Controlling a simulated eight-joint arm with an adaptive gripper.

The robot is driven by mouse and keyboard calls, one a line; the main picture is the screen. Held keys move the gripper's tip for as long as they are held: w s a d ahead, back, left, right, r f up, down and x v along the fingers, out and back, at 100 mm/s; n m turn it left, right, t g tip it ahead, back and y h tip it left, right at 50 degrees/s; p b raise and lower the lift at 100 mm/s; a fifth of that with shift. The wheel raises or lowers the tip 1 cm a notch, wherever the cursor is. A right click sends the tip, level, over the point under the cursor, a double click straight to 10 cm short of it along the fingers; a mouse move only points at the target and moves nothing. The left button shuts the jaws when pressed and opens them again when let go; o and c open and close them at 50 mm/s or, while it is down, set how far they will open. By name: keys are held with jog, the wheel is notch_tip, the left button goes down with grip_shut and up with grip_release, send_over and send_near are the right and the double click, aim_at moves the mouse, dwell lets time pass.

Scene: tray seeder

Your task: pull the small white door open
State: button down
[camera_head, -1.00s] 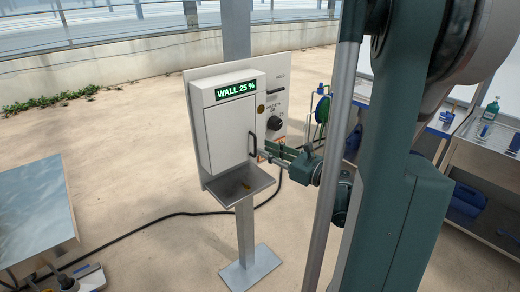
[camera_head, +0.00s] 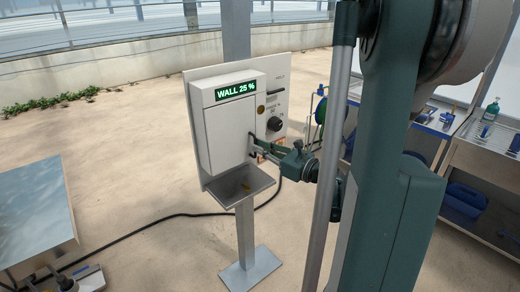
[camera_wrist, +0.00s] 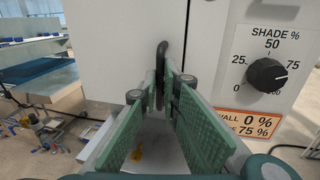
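The small white door (camera_head: 226,132) is the front of a white box on a post, under a green "WALL 25 %" display. It looks closed. Its dark upright handle (camera_wrist: 162,58) is at the door's right edge. My gripper (camera_head: 253,146) reaches in from the right and is at the handle. In the wrist view, the two green fingers of my gripper (camera_wrist: 161,88) lie on either side of the handle, with their tips very near it. I cannot tell whether they press on it. The fingers partly hide the handle's lower part.
A shade knob (camera_wrist: 266,75) is on the panel to the right of the door. A small metal tray (camera_head: 240,187) juts out below the door. A grey table (camera_head: 36,215) stands at the left, and a metal cart (camera_head: 480,170) at the right. A black cable crosses the floor.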

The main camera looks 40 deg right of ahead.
jog(key=shift+s, duration=0.15)
jog(key=shift+s+a+m+g+h, duration=1)
jog(key=shift+s+a+m+h, duration=3.6)
jog(key=shift+h, duration=1.6)
jog(key=a+m+g+h+b, duration=0.3)
jog(key=a+m+g+h, duration=0.1)
jog(key=a, duration=1.5)
jog(key=shift+s+a+g+h+b, duration=0.25)
jog(key=shift+g+h+b, duration=0.05)
jog(key=shift+g+h, duration=0.65)
